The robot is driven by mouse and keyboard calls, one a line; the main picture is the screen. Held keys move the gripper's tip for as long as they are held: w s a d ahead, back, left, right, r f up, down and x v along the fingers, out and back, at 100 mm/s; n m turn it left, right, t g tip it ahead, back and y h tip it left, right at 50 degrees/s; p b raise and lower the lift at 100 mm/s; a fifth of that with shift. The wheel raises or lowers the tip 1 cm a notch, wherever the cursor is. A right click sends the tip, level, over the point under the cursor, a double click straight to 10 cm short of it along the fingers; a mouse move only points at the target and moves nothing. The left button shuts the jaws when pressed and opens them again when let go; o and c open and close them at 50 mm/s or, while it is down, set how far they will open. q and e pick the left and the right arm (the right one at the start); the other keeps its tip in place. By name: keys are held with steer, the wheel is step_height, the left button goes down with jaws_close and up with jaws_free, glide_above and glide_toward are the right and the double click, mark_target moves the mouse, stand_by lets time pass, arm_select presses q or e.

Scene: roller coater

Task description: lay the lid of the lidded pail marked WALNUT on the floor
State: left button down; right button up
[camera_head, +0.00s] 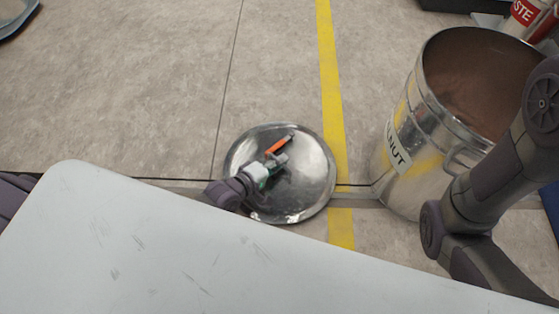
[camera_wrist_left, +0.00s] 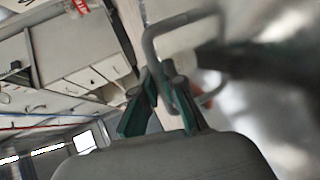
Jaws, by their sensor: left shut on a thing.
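The pail (camera_head: 412,150), a metal bucket with only "NUT" clear on its label, stands open at the right, with brown contents inside. Its round shiny metal lid (camera_head: 308,188) is apart from it, to its left, low over the floor. I cannot tell whether the lid touches the floor. My left gripper (camera_head: 277,168) is shut on the lid's handle. In the left wrist view its green-sided fingers (camera_wrist_left: 166,84) close around the grey wire handle (camera_wrist_left: 150,47). My right gripper is outside both views; only right arm links show, in front of the pail.
A pale scuffed surface (camera_head: 130,240) fills the lower left and hides much of my left arm. A yellow floor stripe (camera_head: 327,60) runs between lid and pail. A red-and-white container (camera_head: 524,14) stands behind the pail. The floor at upper left is mostly clear.

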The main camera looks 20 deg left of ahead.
arm_select(q)
steer(key=shift+f+b, duration=0.4)
steer(key=shift+f, duration=0.05)
steer(key=c, duration=1.2)
jaws_free()
steer(key=shift+s+f, duration=0.1)
steer(key=shift+f, duration=0.05)
steer(key=v, duration=1.2)
